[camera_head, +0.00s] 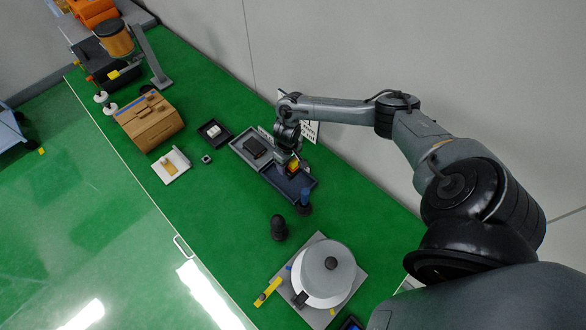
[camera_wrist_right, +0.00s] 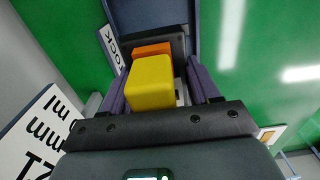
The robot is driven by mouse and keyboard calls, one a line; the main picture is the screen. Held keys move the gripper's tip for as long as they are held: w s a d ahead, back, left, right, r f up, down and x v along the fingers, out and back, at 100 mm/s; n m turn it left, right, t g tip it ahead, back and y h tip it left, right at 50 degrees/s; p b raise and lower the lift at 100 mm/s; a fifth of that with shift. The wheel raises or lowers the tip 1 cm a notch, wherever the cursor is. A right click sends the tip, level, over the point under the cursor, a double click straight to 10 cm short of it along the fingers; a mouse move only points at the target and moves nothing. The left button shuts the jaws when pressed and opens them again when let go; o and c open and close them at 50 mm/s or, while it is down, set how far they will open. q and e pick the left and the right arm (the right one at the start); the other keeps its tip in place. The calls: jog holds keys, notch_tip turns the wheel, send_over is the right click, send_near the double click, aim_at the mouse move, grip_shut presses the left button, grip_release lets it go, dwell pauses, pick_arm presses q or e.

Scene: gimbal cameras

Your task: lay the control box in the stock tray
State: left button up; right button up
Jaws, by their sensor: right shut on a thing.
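The control box (camera_wrist_right: 150,83), a yellow block with an orange part and dark grey behind it, is between the fingers of my right gripper (camera_wrist_right: 164,88) in the right wrist view. My right gripper (camera_head: 292,166) is shut on it. In the head view it is over or just inside the near, dark blue tray, which I take as the stock tray (camera_head: 301,192). Whether the box touches the tray floor I cannot tell. A blue tray wall (camera_wrist_right: 190,12) and a sign reading "TOCK" (camera_wrist_right: 110,45) show in the wrist view. My left gripper is not in view.
A grey tray (camera_head: 241,136) holding a black box (camera_head: 255,147) adjoins the blue tray.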

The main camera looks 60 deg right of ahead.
jog(key=shift+d, duration=0.15)
jog(key=shift+r, duration=0.1)
jog(key=shift+r+p, duration=0.15)
jog(key=shift+p, duration=0.5)
jog(key=shift+f+b, duration=1.9)
jog(key=shift+f, duration=2.15)
jog(key=shift+f+b, duration=0.35)
jog(key=shift+f, duration=0.35)
jog(key=o, duration=1.2)
jog(key=shift+o, duration=0.2)
jog(key=shift+r, duration=0.1)
